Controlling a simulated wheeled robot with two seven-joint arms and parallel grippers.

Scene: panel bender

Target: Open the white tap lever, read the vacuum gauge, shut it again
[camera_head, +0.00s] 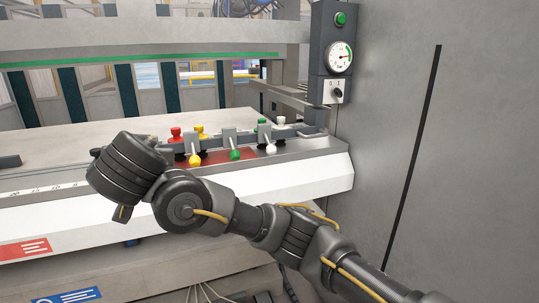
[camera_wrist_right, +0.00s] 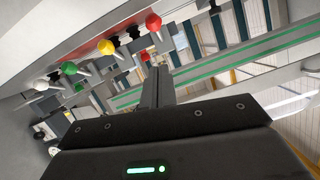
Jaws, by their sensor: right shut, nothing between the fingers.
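In the head view a row of ball-ended tap levers stands on the machine's front ledge. The white tap lever (camera_head: 271,147) is the rightmost of the front ones, its ball toward the front. In the right wrist view the white ball (camera_wrist_right: 40,84) is at the far left. The round vacuum gauge (camera_head: 340,57) hangs on a dark post at upper right; its needle seems to point right, near a red mark, but the scale is too small to read. My right gripper (camera_wrist_right: 158,75) is shut and empty, apart from the levers. My left gripper is out of view.
Green (camera_head: 235,153) and yellow (camera_head: 195,159) levers stand left of the white one, with a red knob (camera_head: 176,132) further left. A green button (camera_head: 340,19) sits above the gauge and a black switch (camera_head: 337,92) below. A grey cabinet wall (camera_head: 455,120) closes off the right.

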